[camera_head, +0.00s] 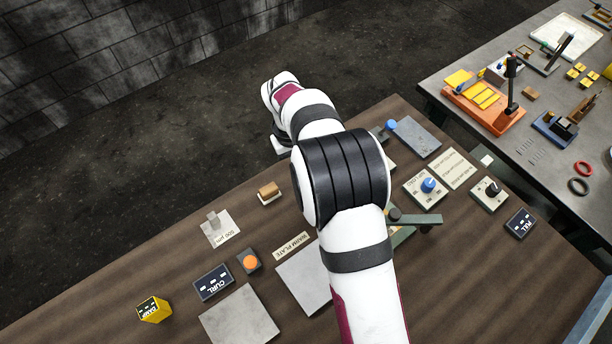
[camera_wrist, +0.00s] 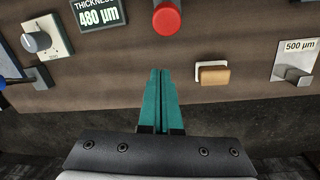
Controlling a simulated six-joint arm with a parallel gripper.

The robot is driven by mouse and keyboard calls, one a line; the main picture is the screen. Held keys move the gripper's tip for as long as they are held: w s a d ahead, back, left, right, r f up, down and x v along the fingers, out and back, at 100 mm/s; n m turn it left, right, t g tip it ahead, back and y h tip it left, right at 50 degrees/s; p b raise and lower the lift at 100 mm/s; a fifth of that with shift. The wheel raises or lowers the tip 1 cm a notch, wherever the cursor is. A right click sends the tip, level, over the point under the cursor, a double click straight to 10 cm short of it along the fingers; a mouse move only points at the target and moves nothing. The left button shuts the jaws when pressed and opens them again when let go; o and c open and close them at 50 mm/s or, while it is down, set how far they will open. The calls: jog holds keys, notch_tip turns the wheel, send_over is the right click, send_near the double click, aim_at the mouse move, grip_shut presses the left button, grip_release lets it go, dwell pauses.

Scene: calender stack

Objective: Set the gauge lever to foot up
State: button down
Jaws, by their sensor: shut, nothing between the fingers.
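No part is labelled as the gauge lever. A blue-tipped part (camera_head: 391,125) stands by a grey plate (camera_head: 418,137) at the bench's far edge; only a sliver of blue shows at the left edge of the wrist view. The wrist view also shows a red round knob (camera_wrist: 167,19) on a grey mount and a thickness display (camera_wrist: 100,15) reading 480 µm. I cannot tell which part is the lever, or its setting. My gripper (camera_wrist: 162,71) is shut and empty, its tips pointing toward the red knob and apart from it. My arm hides the gripper in the head view.
A tan block (camera_wrist: 213,76) and a 500 µm sample holder (camera_wrist: 297,65) lie right of my fingers. A grey dial (camera_wrist: 40,40) is at left. Bare wood (camera_head: 480,260) shows at the bench's front right. A second table (camera_head: 450,80) with tools stands at right.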

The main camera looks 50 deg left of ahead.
jog(key=shift+s+d+r, duration=0.15)
jog(key=shift+d+r, duration=0.05)
jog(key=shift+d, duration=0.4)
jog(key=shift+s+d+r, duration=0.15)
jog(key=shift+s+d, duration=0.05)
jog(key=shift+d, duration=0.45)
jog(key=shift+s+d+r, duration=0.15)
jog(key=shift+d+r, duration=0.05)
jog(key=shift+d, duration=0.4)
jog(key=shift+d+r+y, duration=0.15)
jog(key=shift+d+y, duration=0.1)
jog(key=shift+y, duration=0.15)
